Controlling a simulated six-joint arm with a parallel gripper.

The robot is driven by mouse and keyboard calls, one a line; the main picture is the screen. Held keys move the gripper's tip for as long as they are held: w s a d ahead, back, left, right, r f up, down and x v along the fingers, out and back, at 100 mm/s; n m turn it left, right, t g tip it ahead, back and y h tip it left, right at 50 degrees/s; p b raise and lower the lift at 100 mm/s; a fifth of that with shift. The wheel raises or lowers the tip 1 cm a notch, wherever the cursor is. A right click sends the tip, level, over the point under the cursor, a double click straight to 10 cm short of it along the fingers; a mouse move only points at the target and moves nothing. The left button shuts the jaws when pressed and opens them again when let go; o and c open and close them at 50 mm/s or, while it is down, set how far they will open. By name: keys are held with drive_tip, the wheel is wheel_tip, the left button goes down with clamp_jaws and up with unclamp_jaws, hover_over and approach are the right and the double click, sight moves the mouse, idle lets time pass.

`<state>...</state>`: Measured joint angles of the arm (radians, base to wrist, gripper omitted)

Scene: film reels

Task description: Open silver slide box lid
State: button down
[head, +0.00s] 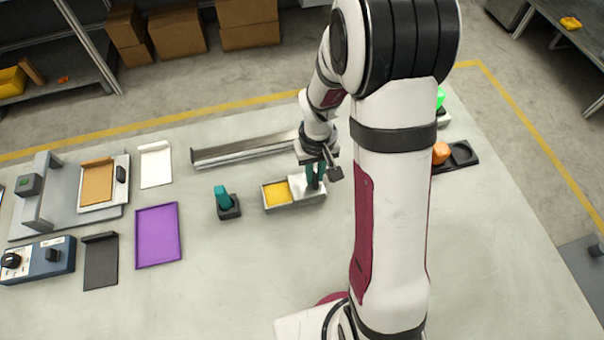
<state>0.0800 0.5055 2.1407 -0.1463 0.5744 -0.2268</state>
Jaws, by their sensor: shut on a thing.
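The silver slide box (267,206) sits on the table in the middle of the head view. Its left part is uncovered and shows a yellow inside (276,193). The silver lid (298,184) covers the right part of the box. My gripper (316,185) points down at the right part of the box, with its dark teal fingers at the lid. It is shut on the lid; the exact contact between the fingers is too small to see.
A teal piece on a black base (227,205) stands left of the box, and a long metal rail (240,151) lies behind it. A purple tray (158,236) is farther left. An orange object (440,153) is to the right, beyond my arm. Table in front of the box is clear.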

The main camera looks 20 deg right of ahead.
drive_tip(key=c, duration=0.9)
unclamp_jaws()
drive_tip(key=shift+o, duration=0.2)
wheel_tip(320, 180, up, 16)
drive_tip(key=shift+s, duration=0.1)
drive_tip(key=s+a+m+y, duration=0.1)
drive_tip(key=s+a+m, duration=0.1)
drive_tip(key=s, duration=0.8)
drive_tip(key=s+a+m, duration=0.3)
drive_tip(key=s+a, duration=0.1)
drive_tip(key=s, duration=0.6)
drive_tip(key=shift+r+m+y, duration=0.3)
drive_tip(key=shift+r+y, duration=0.05)
drive_tip(key=shift+y, duration=0.05)
